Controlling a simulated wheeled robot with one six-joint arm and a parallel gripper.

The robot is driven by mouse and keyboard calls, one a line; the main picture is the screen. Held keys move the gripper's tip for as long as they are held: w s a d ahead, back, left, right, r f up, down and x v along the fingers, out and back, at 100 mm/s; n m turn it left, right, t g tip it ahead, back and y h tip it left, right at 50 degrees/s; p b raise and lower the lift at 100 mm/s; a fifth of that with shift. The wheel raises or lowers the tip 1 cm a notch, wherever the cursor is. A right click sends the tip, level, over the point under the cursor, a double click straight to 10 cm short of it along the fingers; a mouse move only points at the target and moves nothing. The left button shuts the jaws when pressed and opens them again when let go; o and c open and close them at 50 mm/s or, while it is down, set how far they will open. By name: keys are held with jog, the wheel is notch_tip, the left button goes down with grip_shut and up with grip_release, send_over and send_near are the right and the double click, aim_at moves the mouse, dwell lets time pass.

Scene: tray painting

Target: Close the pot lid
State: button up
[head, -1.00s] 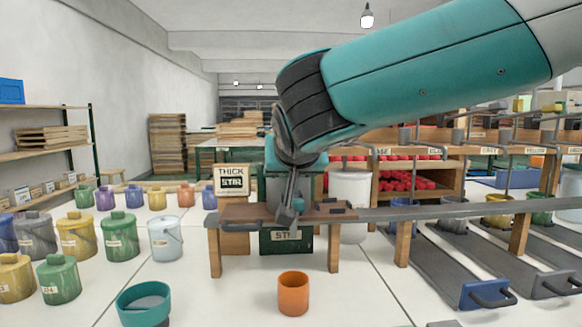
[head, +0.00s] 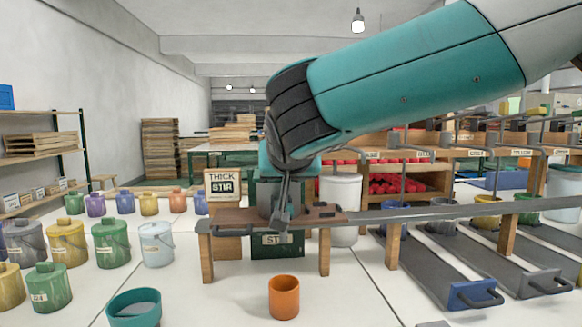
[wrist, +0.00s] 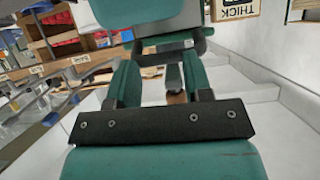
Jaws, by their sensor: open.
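My gripper (head: 281,226) hangs in front of the green stir station (head: 277,245), over the brown bench top. In the wrist view its two green fingers (wrist: 163,85) are apart, with a small grey part (wrist: 174,76) showing between and beyond them. I cannot tell whether a finger touches it. A grey pot-like body (head: 266,197) stands on the bench behind the gripper, mostly hidden by it. I cannot make out its lid or whether it is open or shut.
A THICK STIR sign (head: 222,186) stands left of the gripper. An orange pot (head: 284,297) and a teal bowl (head: 134,308) are on the floor in front. Several lidded paint pots stand at left. A long grey rail (head: 430,212) and sloping trays run off to the right.

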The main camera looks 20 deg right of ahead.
jog(key=shift+a+f+g, duration=0.15)
jog(key=shift+f, duration=0.35)
jog(key=shift+a+f+g, duration=0.15)
jog(key=shift+f, duration=0.35)
jog(key=shift+o, duration=1.2)
jog(key=shift+s+a+r, duration=0.2)
jog(key=shift+s+a, duration=0.1)
jog(key=shift+s, duration=0.05)
jog(key=o, duration=0.4)
jog(key=p+v, duration=0.1)
jog(key=v, duration=0.4)
jog(key=p+v, duration=0.1)
jog(key=v, duration=0.5)
jog(key=d+r+p+v, duration=0.1)
jog(key=v, duration=0.4)
jog(key=shift+a+r, duration=0.1)
jog(key=shift+c, duration=0.2)
jog(key=shift+s+r, duration=0.2)
jog(key=shift+s, duration=0.2)
